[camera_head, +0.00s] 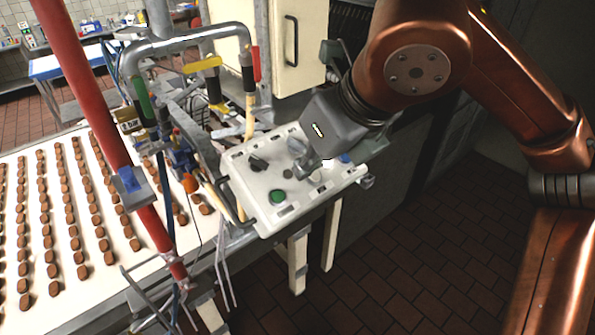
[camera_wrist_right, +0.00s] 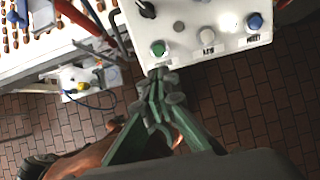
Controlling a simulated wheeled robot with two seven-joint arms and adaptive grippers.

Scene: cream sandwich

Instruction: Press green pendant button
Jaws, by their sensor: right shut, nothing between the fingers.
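The white pendant box (camera_head: 258,197) hangs beside the conveyor in the middle of the head view. The green button (camera_head: 277,197) is near its front left, with a dark knob (camera_head: 258,163) behind it. My right gripper (camera_head: 305,170) is shut and empty, over the box to the right of the green button. In the right wrist view the fingertips (camera_wrist_right: 163,75) appear just below the green button (camera_wrist_right: 157,48); I cannot tell whether they touch the box. A white button (camera_wrist_right: 207,35) and a blue button (camera_wrist_right: 254,21) sit to its right. My left gripper is not in view.
A white conveyor (camera_head: 75,285) with rows of brown biscuits lies at left. A red pole (camera_head: 85,85), pipes and cables stand between it and the box. A cream cabinet (camera_head: 297,45) is behind. The tiled floor (camera_head: 420,270) at right is clear.

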